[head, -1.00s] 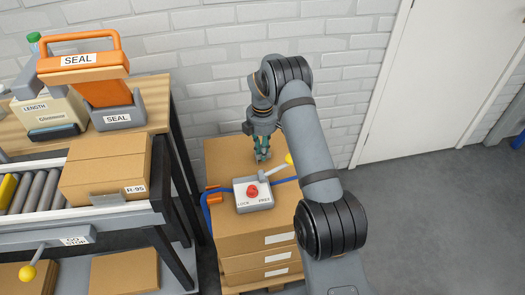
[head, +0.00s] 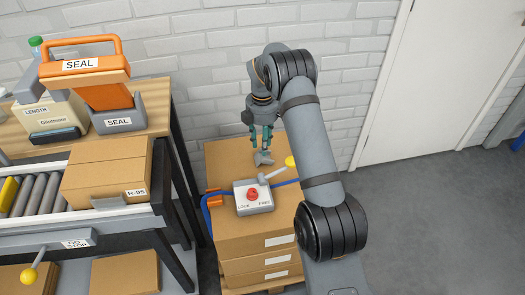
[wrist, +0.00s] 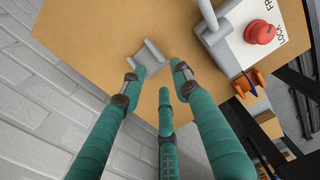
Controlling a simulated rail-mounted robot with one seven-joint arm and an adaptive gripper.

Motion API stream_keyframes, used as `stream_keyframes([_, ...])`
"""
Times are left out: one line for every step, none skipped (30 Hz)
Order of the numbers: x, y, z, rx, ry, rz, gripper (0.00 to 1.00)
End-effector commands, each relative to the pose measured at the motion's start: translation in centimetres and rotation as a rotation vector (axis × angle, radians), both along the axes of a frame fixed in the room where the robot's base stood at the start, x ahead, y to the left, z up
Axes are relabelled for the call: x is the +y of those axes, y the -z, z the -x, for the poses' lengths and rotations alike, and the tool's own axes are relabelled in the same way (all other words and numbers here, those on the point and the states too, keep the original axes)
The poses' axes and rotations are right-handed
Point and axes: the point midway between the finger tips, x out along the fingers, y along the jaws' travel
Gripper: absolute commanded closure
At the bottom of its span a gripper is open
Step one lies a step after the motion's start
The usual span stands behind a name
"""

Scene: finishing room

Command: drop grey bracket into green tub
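The grey bracket (head: 263,158) lies on the top cardboard box of the stack, behind the lock device. In the wrist view the grey bracket (wrist: 149,57) shows on the cardboard, just beyond my fingertips. My gripper (head: 260,146) points down above the bracket. Its teal fingers (wrist: 156,84) are spread apart with nothing between them, and they appear clear of the bracket. I see no green tub in either view.
The lock device (head: 253,197), with a red button and yellow-knobbed lever, sits on the box stack (head: 240,235) close to the bracket, with a blue strap beside it. A roller bench (head: 60,212) with a carton stands left. The brick wall is close behind.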

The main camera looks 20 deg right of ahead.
Motion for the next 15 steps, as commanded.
stream_keyframes([0.0, -1.4, -0.1, -0.004, 0.001, -0.001, 0.69])
stream_keyframes([0.0, -2.1, -0.1, -0.004, 0.001, -0.001, 0.69])
stream_keyframes([0.0, -2.9, -0.2, -0.005, 0.001, 0.000, 0.69])
stream_keyframes([0.0, -3.4, -0.1, -0.004, 0.000, 0.000, 0.69])
stream_keyframes([0.0, -3.9, -0.1, -0.004, 0.000, 0.000, 0.69])
stream_keyframes([0.0, -4.6, -0.1, -0.003, 0.001, -0.001, 0.69])
stream_keyframes([0.0, -5.0, -0.1, -0.003, 0.001, -0.001, 0.69])
stream_keyframes([0.0, -5.4, -0.1, -0.002, 0.001, -0.001, 0.69])
stream_keyframes([0.0, -5.8, -0.1, -0.002, 0.001, 0.000, 0.69])
stream_keyframes([0.0, -6.0, -0.1, -0.001, 0.000, 0.000, 0.71])
stream_keyframes([0.0, -6.2, -0.1, -0.001, 0.000, 0.000, 0.73])
stream_keyframes([0.0, -6.5, -0.1, -0.001, 0.000, 0.000, 0.75])
stream_keyframes([0.0, -6.6, 0.0, -0.001, 0.000, 0.000, 0.77])
stream_keyframes([0.0, -6.6, 0.0, 0.000, 0.000, 0.000, 0.77])
stream_keyframes([0.0, -6.7, 0.0, 0.000, 0.000, 0.000, 0.77])
